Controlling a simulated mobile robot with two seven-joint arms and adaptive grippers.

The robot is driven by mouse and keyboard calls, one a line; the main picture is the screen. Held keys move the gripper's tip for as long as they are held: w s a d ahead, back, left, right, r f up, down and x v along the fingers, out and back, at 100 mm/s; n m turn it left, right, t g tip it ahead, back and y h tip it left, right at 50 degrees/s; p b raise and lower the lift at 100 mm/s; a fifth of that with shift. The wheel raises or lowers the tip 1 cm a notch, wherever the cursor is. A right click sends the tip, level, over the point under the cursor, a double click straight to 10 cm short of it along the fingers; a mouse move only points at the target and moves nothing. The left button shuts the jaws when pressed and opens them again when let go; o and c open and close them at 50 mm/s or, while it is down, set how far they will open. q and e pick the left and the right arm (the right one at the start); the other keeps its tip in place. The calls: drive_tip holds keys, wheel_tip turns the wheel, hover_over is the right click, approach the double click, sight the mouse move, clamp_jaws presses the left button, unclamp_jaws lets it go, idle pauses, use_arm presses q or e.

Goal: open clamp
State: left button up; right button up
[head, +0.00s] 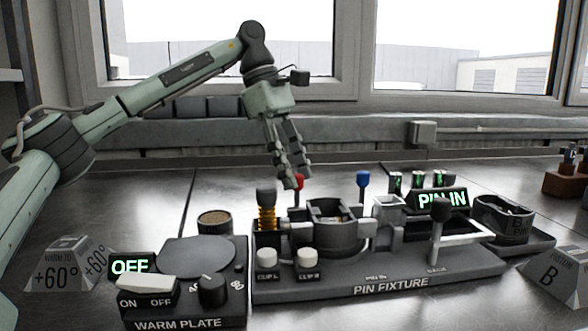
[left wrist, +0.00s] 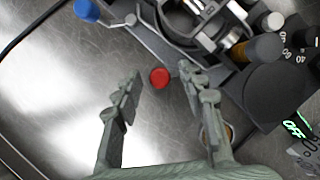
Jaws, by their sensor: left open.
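The pin fixture (head: 380,285) stands on the bench with a round dark holder (head: 335,232) in its middle. A red knob (head: 299,181) and a blue knob (head: 363,179) rise behind the holder. Which part is the clamp is not clearly marked. My left gripper (head: 292,180) points down at the red knob in the head view. In the left wrist view, the open fingers (left wrist: 162,82) stand on either side of the red knob (left wrist: 160,78), apart from it. The blue knob (left wrist: 87,10) shows at the top left there. My right gripper is out of view.
Left of the fixture is the warm plate (head: 190,257) with its sign lit OFF (head: 130,265). Two white buttons (head: 288,257) sit at the fixture's front. A black-knobbed lever (head: 440,212) and a dark cup (head: 502,218) stand at the right. The bench behind is mostly clear.

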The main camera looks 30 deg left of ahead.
use_arm(q)
drive_tip(key=shift+c, duration=0.5)
clamp_jaws()
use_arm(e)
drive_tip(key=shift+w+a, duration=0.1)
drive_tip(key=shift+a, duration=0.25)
